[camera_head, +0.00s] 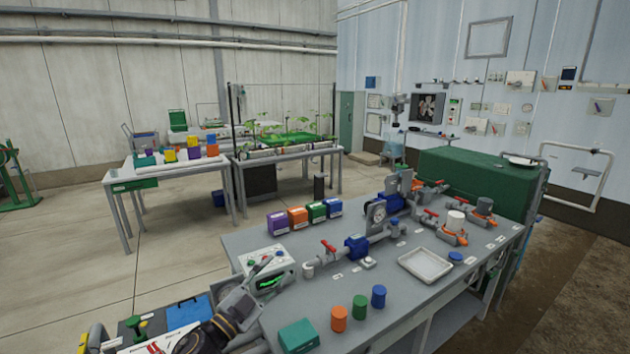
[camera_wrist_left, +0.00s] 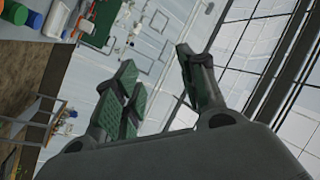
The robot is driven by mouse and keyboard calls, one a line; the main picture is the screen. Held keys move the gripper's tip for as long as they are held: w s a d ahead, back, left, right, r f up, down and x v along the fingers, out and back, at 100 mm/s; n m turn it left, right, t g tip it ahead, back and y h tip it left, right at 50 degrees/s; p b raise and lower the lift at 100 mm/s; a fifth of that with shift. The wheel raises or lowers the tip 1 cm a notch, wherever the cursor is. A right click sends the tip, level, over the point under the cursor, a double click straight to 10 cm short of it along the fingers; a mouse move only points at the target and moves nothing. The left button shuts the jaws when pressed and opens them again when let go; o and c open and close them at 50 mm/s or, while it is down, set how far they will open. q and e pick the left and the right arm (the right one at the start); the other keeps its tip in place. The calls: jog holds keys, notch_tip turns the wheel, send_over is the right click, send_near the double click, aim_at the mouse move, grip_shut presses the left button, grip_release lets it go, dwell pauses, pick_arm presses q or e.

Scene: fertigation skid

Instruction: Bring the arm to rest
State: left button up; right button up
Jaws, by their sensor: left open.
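My left arm comes in from the lower left in the head view. My right gripper is not in view.
Orange (camera_head: 339,318), green (camera_head: 360,306) and blue (camera_head: 379,296) cylinders and a teal box (camera_head: 298,336) stand near the gripper. Pipes, valves, a white tray (camera_head: 425,264) and several coloured boxes occupy the bench. Open floor (camera_head: 180,262) lies left of it.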

pick_arm(q)
jog(key=s+a+f+n+g+y, duration=0.2)
jog(key=s+a+f+n+y, duration=0.1)
jog(key=a+f+n+y, duration=0.3)
jog(key=s+a+f+n+g+y, duration=0.2)
jog(key=s+a+f+n+y, duration=0.3)
jog(key=f, duration=0.3)
jog(key=s+f+n+g, duration=0.1)
jog(key=s+f+g, duration=0.4)
jog(key=s, duration=0.5)
jog(key=s+f+n+g, duration=0.1)
jog(key=s+f+g, duration=0.45)
jog(key=s, duration=0.45)
notch_tip(320, 180, down, 33)
jog(key=s+a, duration=0.1)
jog(key=s, duration=0.1)
jog(key=s+a+f, duration=0.2)
jog(key=s+f, duration=0.8)
jog(key=s, duration=0.1)
jog(key=s+a+f+g, duration=0.1)
jog(key=s+a+f, duration=0.2)
jog(key=s+f, duration=0.7)
jog(key=shift+s+a+m+y, duration=0.15)
jog(key=shift+s+m+y, duration=0.25)
